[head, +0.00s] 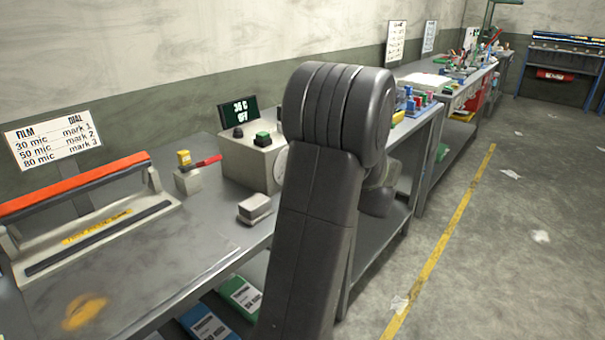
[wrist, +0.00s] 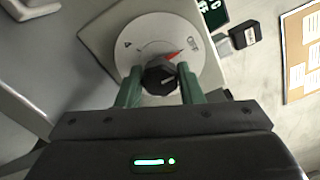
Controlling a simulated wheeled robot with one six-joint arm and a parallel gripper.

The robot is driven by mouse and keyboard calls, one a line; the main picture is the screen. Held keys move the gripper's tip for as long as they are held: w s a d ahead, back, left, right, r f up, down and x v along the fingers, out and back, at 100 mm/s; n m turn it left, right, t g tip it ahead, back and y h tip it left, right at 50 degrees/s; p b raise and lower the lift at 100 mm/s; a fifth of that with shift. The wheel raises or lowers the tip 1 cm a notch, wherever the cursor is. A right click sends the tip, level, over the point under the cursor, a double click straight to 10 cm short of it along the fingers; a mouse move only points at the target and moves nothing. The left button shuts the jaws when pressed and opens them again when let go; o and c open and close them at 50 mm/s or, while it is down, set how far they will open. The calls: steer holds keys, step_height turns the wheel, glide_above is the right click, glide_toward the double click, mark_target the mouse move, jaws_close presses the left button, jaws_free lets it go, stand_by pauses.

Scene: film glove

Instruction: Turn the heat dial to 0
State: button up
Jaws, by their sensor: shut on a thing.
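The heat dial is a black knob (wrist: 160,77) on a round white scale plate (wrist: 140,42) with a red mark, seen in the wrist view. My gripper (wrist: 160,84) has its two green fingers shut on the knob, one on each side. My arm hides the knob and the gripper there. A display (head: 239,111) on the box reads "30 C OFF".
A sealer with an orange-red handle (head: 75,185) stands at the left of the bench (head: 185,255). A small block (head: 255,207) lies in front of the box. A yellow-topped piece (head: 184,158) and a red-handled tool (head: 208,160) sit left of it. A film chart (head: 54,134) is behind.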

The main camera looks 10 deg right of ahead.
steer(key=o, duration=1)
steer(key=shift+c, duration=0.2)
steer(key=v, duration=1.3)
steer(key=shift+s+d, duration=0.25)
steer(key=shift+s, duration=0.05)
steer(key=x, duration=1.4)
steer(key=shift+s, duration=0.1)
